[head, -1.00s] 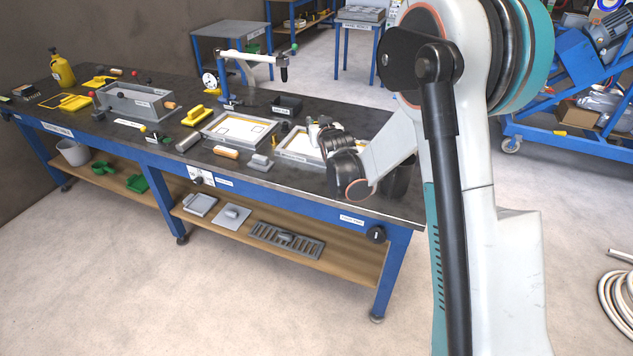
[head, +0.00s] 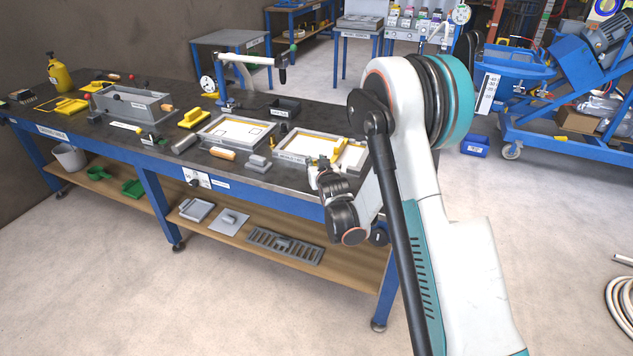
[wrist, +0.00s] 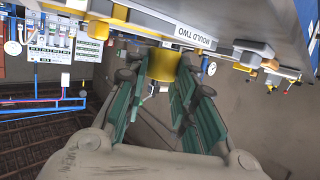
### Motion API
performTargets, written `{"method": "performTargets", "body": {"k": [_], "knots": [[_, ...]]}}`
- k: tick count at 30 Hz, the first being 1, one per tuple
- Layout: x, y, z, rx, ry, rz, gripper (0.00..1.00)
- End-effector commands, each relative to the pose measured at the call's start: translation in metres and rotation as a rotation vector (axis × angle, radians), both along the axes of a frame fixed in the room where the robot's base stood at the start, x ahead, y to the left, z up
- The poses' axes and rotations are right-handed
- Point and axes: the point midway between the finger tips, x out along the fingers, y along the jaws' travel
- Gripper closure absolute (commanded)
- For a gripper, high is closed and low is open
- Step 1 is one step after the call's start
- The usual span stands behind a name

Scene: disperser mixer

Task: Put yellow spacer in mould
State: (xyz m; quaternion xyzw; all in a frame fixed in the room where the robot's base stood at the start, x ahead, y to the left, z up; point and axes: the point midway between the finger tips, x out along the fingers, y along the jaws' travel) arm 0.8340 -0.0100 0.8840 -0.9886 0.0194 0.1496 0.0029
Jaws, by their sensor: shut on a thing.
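My gripper (wrist: 163,80) is shut on a yellow piece (wrist: 162,64), which shows between the green finger pads in the wrist view. In the head view my gripper (head: 322,172) is at the front edge of the bench, just in front of the right-hand mould (head: 292,158). The wrist view shows its label "MOULD TWO" (wrist: 195,35) close to the held piece. This mould is a grey tray with a pale floor and yellow strips (head: 338,147) along its inside. My arm hides part of its right side. I cannot tell whether the held piece touches the mould.
A second grey mould (head: 214,137) with a yellow outline inside lies to the left. A grey block with a handle (head: 258,163) and an orange-handled tool (head: 222,153) lie near the front edge. A black tray (head: 285,108) and a stand (head: 226,95) are behind.

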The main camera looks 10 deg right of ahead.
Motion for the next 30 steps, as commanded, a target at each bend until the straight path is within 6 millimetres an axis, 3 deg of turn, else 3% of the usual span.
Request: {"method": "performTargets", "body": {"k": [7, 14, 27, 28, 30], "knots": [[0.0, 0.0, -0.017, 0.0, 0.0, 0.0, 0.87], [0.0, 0.0, -0.048, 0.0, 0.0, 0.0, 0.87], [0.0, 0.0, -0.051, 0.0, 0.0, 0.0, 0.87], [0.0, 0.0, -0.051, 0.0, 0.0, 0.0, 0.68], [0.0, 0.0, -0.051, 0.0, 0.0, 0.0, 0.55]]}}
